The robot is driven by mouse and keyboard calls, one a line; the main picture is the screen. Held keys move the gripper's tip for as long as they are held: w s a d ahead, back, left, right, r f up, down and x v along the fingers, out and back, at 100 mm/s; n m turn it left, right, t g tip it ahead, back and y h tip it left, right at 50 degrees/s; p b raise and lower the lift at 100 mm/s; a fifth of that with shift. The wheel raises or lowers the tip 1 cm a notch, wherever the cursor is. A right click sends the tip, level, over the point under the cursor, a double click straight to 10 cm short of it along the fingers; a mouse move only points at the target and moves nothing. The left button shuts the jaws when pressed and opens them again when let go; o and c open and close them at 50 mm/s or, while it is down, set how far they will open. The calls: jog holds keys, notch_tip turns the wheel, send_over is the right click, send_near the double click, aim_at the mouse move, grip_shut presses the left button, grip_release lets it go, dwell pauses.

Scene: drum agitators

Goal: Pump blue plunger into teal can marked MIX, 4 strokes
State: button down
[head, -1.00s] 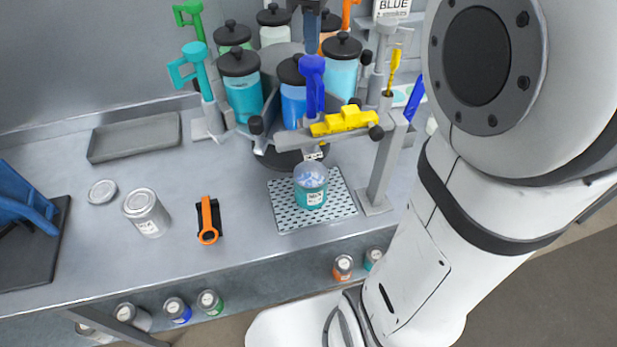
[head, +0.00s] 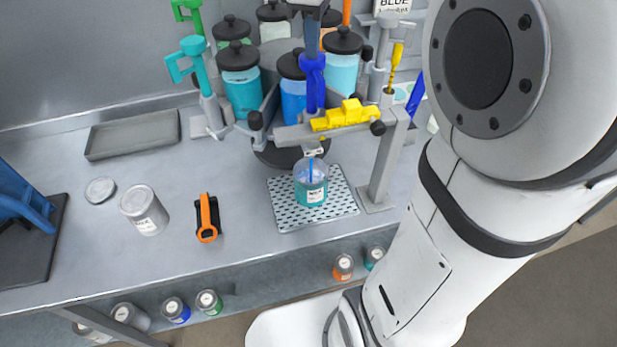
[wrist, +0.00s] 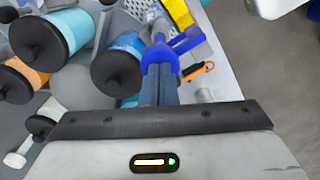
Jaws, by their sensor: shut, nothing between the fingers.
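The blue plunger (head: 313,70) stands upright at the front of the jar carousel, above the can. My gripper (head: 312,48) is shut and empty, its fingertips at the top of the plunger; whether they touch is hard to tell. The wrist view shows the shut fingers (wrist: 158,88) against the forked blue plunger head (wrist: 160,58). The teal can (head: 311,193) with a white label sits upright on the perforated plate (head: 340,208); the label is too small to read surely. A thin blue streak shows at the can's open mouth, below the spout.
A yellow piece (head: 342,115) sits on the grey bracket (head: 383,165) right of the plunger. A teal plunger (head: 195,62) stands left. On the bench are a silver can (head: 146,211), a lid (head: 100,190), an orange-and-black tool (head: 207,218) and a grey tray (head: 133,135).

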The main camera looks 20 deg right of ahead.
aim_at(312, 62)
jog(key=shift+f+b, duration=1.25)
jog(key=shift+f, duration=0.8)
jog(key=shift+r+p, duration=2.8)
jog(key=shift+r, duration=0.35)
jog(key=shift+f, duration=0.15)
